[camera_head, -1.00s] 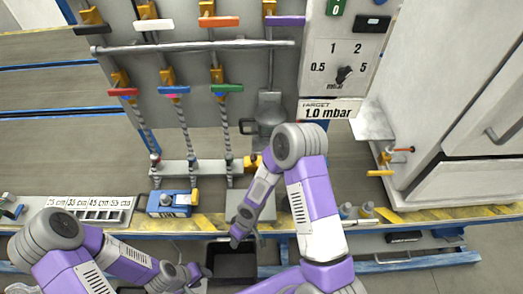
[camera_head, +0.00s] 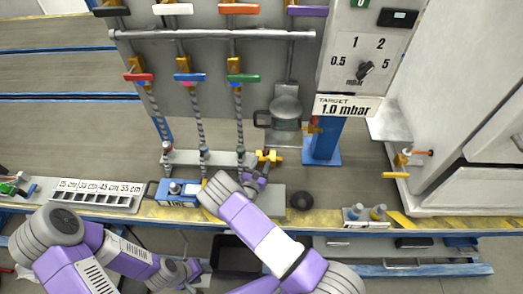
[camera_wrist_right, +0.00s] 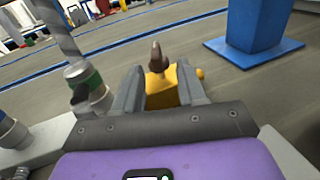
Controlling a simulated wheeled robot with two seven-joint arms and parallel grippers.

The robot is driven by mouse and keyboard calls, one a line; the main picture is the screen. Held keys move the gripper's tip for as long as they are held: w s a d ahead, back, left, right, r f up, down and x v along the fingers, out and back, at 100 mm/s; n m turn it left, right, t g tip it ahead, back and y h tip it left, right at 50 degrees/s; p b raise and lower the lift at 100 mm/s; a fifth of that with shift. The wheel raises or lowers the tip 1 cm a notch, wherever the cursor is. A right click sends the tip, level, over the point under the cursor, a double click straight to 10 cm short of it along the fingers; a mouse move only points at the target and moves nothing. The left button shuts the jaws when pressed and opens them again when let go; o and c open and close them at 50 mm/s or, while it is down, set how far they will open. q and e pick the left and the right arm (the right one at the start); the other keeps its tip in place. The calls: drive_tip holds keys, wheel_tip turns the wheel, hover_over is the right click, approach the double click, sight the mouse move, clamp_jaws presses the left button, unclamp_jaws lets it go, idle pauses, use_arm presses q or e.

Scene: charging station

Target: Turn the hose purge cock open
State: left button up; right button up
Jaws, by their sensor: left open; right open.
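A yellow cock (camera_head: 268,157), which looks like the hose purge cock, sits at the right end of the grey hose manifold (camera_head: 218,160). My right gripper (camera_head: 257,176) is just in front of it, its fingers small and partly hidden by my wrist. In the right wrist view, the open fingers of the right gripper (camera_wrist_right: 160,90) stand on either side of the yellow cock (camera_wrist_right: 160,92), whose brown knob rises between them. I cannot tell whether they touch it. My left gripper (camera_head: 185,274) is open and low at the front, away from the manifold.
Hoses with red (camera_head: 139,77), blue (camera_head: 191,77) and green (camera_head: 243,78) handles run down to the manifold. A blue post (camera_head: 324,140) stands right of the cock. A blue-and-white device (camera_head: 178,192) lies in front of the manifold. Another yellow valve (camera_head: 400,173) is on the right cabinet.

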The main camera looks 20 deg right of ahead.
sight(264, 154)
drive_tip(key=shift+w+n+t, duration=0.3)
drive_tip(key=shift+n+t, duration=0.1)
drive_tip(key=b+x, duration=0.2)
drive_tip(key=x, duration=0.5)
drive_tip(key=shift+w+d+b, duration=0.1)
drive_tip(key=shift+w+b, duration=0.05)
drive_tip(key=shift+b, duration=0.15)
drive_tip(key=shift+r, duration=0.1)
